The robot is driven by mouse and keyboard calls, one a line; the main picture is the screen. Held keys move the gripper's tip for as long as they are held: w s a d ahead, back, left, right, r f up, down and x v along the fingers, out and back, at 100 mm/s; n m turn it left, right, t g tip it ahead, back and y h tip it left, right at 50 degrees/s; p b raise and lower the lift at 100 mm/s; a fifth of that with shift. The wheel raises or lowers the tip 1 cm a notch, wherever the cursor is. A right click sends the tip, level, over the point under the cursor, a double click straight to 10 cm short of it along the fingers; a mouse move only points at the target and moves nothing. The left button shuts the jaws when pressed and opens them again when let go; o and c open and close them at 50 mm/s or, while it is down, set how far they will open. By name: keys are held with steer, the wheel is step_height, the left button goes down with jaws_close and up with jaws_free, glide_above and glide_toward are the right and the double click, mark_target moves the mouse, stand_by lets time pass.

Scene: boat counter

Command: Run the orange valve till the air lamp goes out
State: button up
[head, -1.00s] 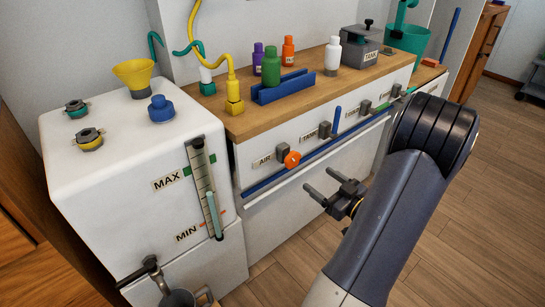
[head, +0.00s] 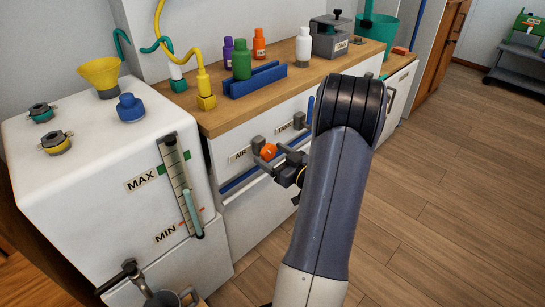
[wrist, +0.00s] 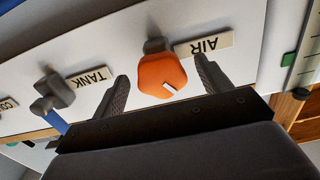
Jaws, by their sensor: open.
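The orange valve (head: 268,151) is a rounded knob on the white cabinet front, beside the AIR label (head: 240,155). In the wrist view the orange valve (wrist: 161,76) shows a white mark on its face and a grey body behind it. My gripper (head: 271,157) is at the valve. In the wrist view my gripper (wrist: 161,74) is open, with one finger on each side of the knob and visible gaps. I cannot make out an air lamp in either view.
The TANK valve (wrist: 53,92) with a blue lever is beside the orange one. A blue rail (head: 240,181) runs along the cabinet front below. The wooden counter (head: 215,122) above holds bottles. A white tank unit (head: 95,190) with a MAX/MIN gauge stands at left.

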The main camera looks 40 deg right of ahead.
steer(key=shift+w, duration=0.15)
steer(key=c, duration=0.9)
steer(key=shift+c, duration=0.2)
